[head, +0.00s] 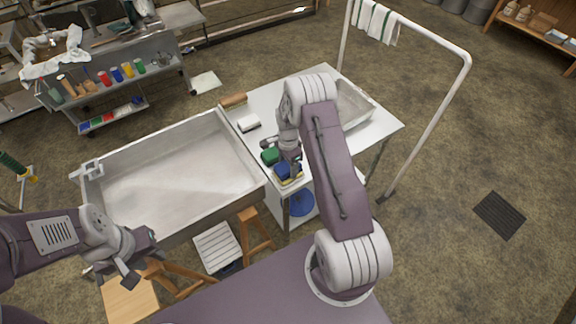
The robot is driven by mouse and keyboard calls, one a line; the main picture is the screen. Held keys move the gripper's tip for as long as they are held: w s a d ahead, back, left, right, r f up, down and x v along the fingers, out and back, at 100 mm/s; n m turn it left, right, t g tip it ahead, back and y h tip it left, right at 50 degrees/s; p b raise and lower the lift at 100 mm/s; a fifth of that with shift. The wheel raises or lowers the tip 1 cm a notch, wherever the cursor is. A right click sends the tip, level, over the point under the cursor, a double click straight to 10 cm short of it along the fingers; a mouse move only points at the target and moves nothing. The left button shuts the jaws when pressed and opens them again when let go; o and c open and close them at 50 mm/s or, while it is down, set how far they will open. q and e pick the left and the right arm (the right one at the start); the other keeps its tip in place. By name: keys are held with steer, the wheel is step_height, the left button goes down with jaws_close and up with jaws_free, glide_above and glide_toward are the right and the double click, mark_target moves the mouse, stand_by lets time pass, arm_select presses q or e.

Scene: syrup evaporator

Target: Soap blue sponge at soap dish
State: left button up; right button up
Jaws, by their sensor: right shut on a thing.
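A blue sponge (282,171) is at the near left corner of the white side table (385,124). My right gripper (290,163) reaches down from above and is shut on it. A pale yellowish layer shows under the blue; I cannot tell whether it is part of the sponge or something below. A green sponge-like block (269,157) lies just behind it. A small white block on a dark base (249,123), possibly the soap dish, is farther back near the left edge. My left gripper (138,272) is empty and open beside the basin's near left corner.
A large empty metal basin (180,180) adjoins the table on its left. A metal tray (352,106) stands on the table's right, partly behind my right arm. A brown roller (233,100) lies at the back edge. Wooden stools (257,235) stand in front.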

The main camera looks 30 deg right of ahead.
mark_target(288, 165)
steer(key=shift+f+b, duration=0.35)
steer(key=shift+f, duration=0.15)
stand_by(1.2)
steer(key=shift+r, duration=0.1)
step_height(288, 165, up, 7)
steer(key=p, duration=0.5)
stand_by(0.5)
